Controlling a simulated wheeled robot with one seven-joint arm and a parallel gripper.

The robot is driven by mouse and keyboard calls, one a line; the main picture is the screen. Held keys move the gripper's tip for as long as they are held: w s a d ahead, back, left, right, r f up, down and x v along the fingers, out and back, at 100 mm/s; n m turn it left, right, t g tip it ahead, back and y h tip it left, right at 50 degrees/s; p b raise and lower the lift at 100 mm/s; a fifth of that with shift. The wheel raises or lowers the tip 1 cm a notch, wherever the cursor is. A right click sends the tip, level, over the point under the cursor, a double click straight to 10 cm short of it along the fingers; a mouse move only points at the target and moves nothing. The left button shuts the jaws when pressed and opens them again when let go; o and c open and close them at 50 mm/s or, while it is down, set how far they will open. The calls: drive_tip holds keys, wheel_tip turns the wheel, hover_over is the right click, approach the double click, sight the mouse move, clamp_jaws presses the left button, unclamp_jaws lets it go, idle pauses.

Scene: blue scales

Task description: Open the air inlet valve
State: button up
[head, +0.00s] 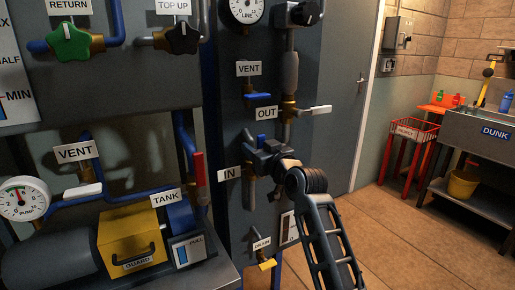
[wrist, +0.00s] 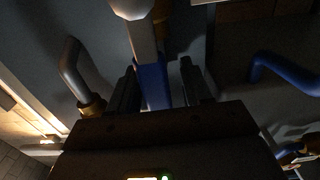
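The IN label (head: 229,174) sits on the dark panel, just left of my gripper (head: 256,153). The valve beside this label is mostly hidden behind my gripper in the head view. In the wrist view, a lever with a pale upper part and a blue lower part (wrist: 152,84) lies between the two dark fingers of my gripper (wrist: 160,88). The fingers stand apart, with a narrow gap at the right of the lever. Contact on the left side is unclear in the dark picture.
Above are the OUT valve's white handle (head: 314,110) and the blue VENT handle (head: 258,96). A DRAIN valve with a yellow handle (head: 267,265) is below. The yellow guard box (head: 128,238) and tank stand at left. Open floor (head: 390,235) lies right, before the sink (head: 480,133).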

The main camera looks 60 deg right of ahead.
drive_tip(key=shift+s, duration=0.1)
drive_tip(key=v, duration=0.7)
drive_tip(key=shift+s+a+b, duration=0.2)
drive_tip(key=shift+s+b, duration=0.05)
drive_tip(key=shift+b, duration=0.05)
idle(0.4)
drive_tip(key=s+a+f+n+y, duration=0.1)
drive_tip(key=s+a+f, duration=0.25)
drive_tip(key=a, duration=0.35)
drive_tip(key=s+a+f+n+y+p, duration=0.1)
drive_tip(key=s+a+f+y, duration=0.2)
drive_tip(key=a, duration=0.4)
drive_tip(key=s+a+f+n, duration=0.1)
drive_tip(key=s+a+f, duration=0.2)
drive_tip(key=a+f, duration=0.25)
drive_tip(key=s+a+r+n+y, duration=0.1)
drive_tip(key=s+a+y, duration=0.1)
drive_tip(key=s+a, duration=0.5)
drive_tip(key=s+a+r+n+y+p, duration=0.1)
drive_tip(key=s+a+n+y, duration=0.1)
drive_tip(key=s+a, duration=0.4)
drive_tip(key=s+y, duration=0.1)
drive_tip(key=s, duration=0.3)
drive_tip(key=shift+s+a+g, duration=0.3)
drive_tip(key=shift+s+a, duration=0.05)
